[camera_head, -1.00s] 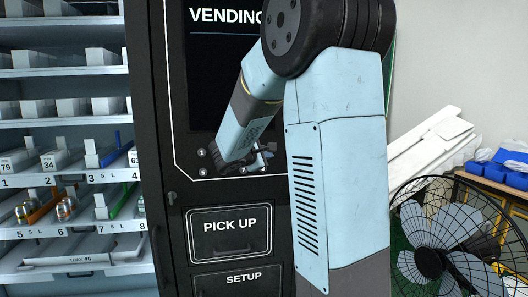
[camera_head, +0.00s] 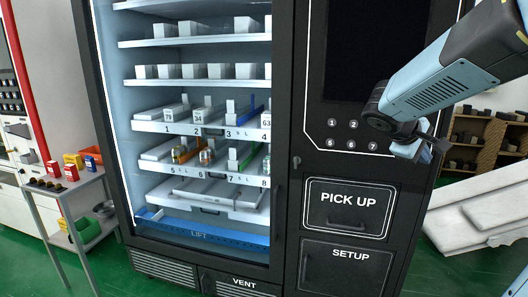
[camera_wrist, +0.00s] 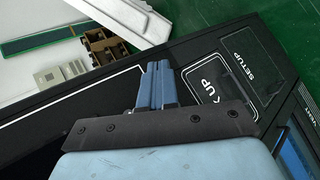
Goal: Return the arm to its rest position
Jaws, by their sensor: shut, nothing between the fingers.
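My gripper (camera_head: 424,140) is at the right of the head view, in front of the vending machine's button panel and right of the keys. In the wrist view its two blue-grey fingers (camera_wrist: 158,84) lie side by side, shut, with nothing between them. My arm comes in from the upper right of the head view. The black vending machine (camera_head: 283,150) fills the middle of the head view. Its PICK UP door (camera_head: 347,222) and SETUP door (camera_head: 340,270) look shut, and both also show beyond the fingers in the wrist view.
Shelves with white boxes and several small bottles stand inside the machine. A small table (camera_head: 66,187) with coloured boxes is at the left. White panels (camera_head: 480,212) lean at the right, near shelving (camera_head: 485,140). Green floor (camera_head: 125,265) shows at the lower left.

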